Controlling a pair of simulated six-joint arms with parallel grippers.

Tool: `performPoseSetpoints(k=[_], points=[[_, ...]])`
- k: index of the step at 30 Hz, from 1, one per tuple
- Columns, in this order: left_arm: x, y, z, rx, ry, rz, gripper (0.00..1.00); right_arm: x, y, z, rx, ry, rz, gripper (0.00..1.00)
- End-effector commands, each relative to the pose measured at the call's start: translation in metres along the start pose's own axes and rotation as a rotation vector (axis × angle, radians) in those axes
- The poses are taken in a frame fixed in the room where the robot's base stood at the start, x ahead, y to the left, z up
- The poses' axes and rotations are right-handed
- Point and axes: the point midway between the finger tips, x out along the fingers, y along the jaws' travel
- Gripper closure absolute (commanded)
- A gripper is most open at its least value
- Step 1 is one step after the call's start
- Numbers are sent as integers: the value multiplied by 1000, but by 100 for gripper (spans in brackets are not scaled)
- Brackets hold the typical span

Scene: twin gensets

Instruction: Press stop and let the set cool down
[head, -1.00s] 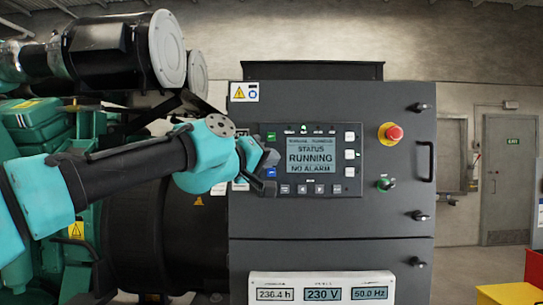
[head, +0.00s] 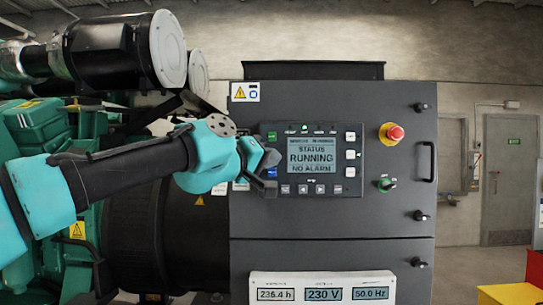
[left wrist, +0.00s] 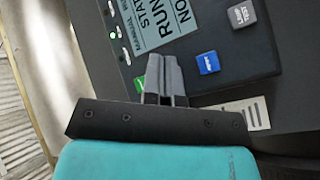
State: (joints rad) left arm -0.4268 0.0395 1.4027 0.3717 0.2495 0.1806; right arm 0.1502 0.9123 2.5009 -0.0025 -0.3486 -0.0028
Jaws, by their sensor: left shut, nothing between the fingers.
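The control panel's screen (head: 313,157) reads STATUS RUNNING, NO ALARM. It shows partly in the left wrist view (left wrist: 160,25). My left gripper (head: 270,172) is at the panel's left button column, its fingers shut and empty. In the left wrist view the fingertips (left wrist: 170,62) lie between the green button (left wrist: 140,83) and the blue button (left wrist: 207,62). The fingers cover the spot between these buttons, so no stop button shows there; contact cannot be told. The green button (head: 271,136) also shows in the head view. My right gripper is not in view.
A lower meter strip (head: 322,282) reads 236.4 h, 230 V, 50.0 Hz. The green genset (head: 40,135) fills the left.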

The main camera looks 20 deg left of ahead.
Motion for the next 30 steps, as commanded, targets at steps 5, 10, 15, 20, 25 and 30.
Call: performPoseSetpoints(k=[5, 10, 15, 20, 25, 30], points=[[0, 0, 0, 0, 0, 0, 100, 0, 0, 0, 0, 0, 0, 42], [0, 0, 0, 0, 0, 0, 100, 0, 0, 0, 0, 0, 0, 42], [0, 0, 0, 0, 0, 0, 100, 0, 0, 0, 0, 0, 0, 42], [3, -2, -2, -1, 1, 0, 100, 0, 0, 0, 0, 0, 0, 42], [6, -4, -4, 0, -1, 0, 100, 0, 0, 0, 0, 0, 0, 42], [6, -5, -4, 0, 0, 0, 100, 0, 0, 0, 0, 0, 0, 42]])
